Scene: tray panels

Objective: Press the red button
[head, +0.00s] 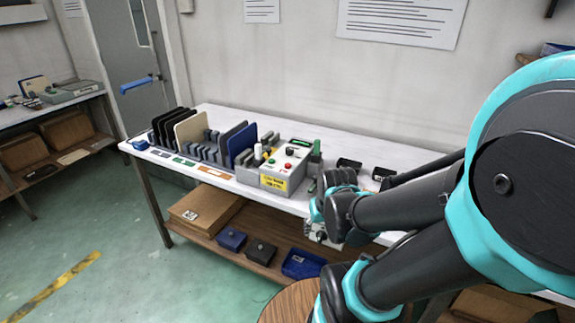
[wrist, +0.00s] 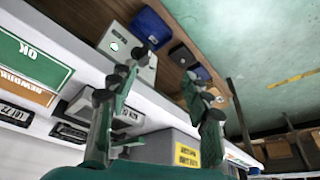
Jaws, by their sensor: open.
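The red button (head: 288,166) is on the top of a grey control box (head: 297,158) with a yellow label (head: 273,184) on its front. My gripper (wrist: 163,78) is open and empty in the wrist view. In the head view its fingers are hard to make out among the arm parts. Part of a grey box with a yellow label (wrist: 187,155) shows behind the fingers. The red button does not show in the wrist view.
Upright black, tan and blue panels (head: 190,128) and grey slotted holders stand left of the box. Black trays (head: 348,164) lie to its right. A wooden lower shelf (head: 215,245) holds a cardboard box and blue bins. A round wooden top (head: 290,303) is in front.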

